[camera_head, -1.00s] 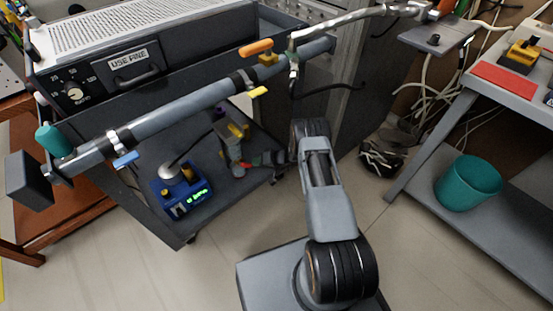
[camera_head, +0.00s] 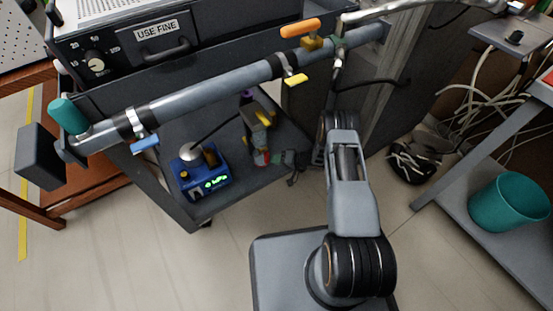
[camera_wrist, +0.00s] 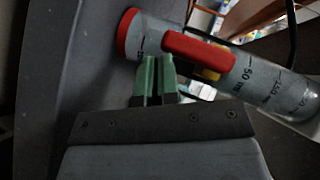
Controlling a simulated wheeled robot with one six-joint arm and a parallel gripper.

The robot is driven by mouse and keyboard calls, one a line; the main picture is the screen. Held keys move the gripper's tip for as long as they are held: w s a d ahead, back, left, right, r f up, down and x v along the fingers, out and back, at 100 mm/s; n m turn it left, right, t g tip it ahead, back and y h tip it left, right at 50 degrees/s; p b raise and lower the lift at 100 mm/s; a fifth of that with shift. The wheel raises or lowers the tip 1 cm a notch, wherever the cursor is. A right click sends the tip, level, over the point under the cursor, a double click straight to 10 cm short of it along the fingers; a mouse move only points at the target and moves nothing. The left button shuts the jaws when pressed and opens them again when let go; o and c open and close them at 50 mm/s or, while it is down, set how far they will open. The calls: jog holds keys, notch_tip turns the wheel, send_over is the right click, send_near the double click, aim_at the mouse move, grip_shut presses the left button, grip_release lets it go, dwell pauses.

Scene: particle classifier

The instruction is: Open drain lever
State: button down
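In the wrist view a red lever (camera_wrist: 198,52) with a yellow part (camera_wrist: 208,74) under it sits on a clear cylinder (camera_wrist: 277,88) with ml markings and a red end cap (camera_wrist: 125,33). No label shows which lever is the drain lever. My gripper (camera_wrist: 156,66) has green fingertips. They are close together at the left end of the red lever; I see nothing between them and cannot tell whether they touch it. In the head view my gripper (camera_head: 278,157) is small and dark, beside the red lower part of the cylinder (camera_head: 262,157) on the cart's lower shelf.
A grey pipe (camera_head: 210,92) with orange (camera_head: 300,27), yellow (camera_head: 296,80) and blue (camera_head: 145,144) levers runs above the shelf. A blue device (camera_head: 201,176) with a green display stands left of the cylinder. A teal bin (camera_head: 508,201) stands at right. Floor in front is clear.

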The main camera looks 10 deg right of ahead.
jog(key=shift+s+a+f, duration=0.25)
jog(key=shift+s+f, duration=0.05)
dwell(0.4)
jog(key=shift+d, duration=0.1)
jog(key=shift+w+d+f+b, duration=0.1)
jog(key=shift+w+d+b, duration=0.15)
jog(key=shift+b, duration=0.1)
jog(key=d, duration=0.1)
jog(key=w+d, duration=0.1)
jog(key=d, duration=0.2)
jog(key=shift+w+d+r+b, duration=0.15)
jog(key=shift+d+r+b, duration=0.15)
jog(key=s+d+p, duration=0.2)
jog(key=s+d, duration=0.1)
jog(key=d, duration=0.5)
jog(key=shift+s, duration=0.15)
jog(key=shift+f, duration=0.1)
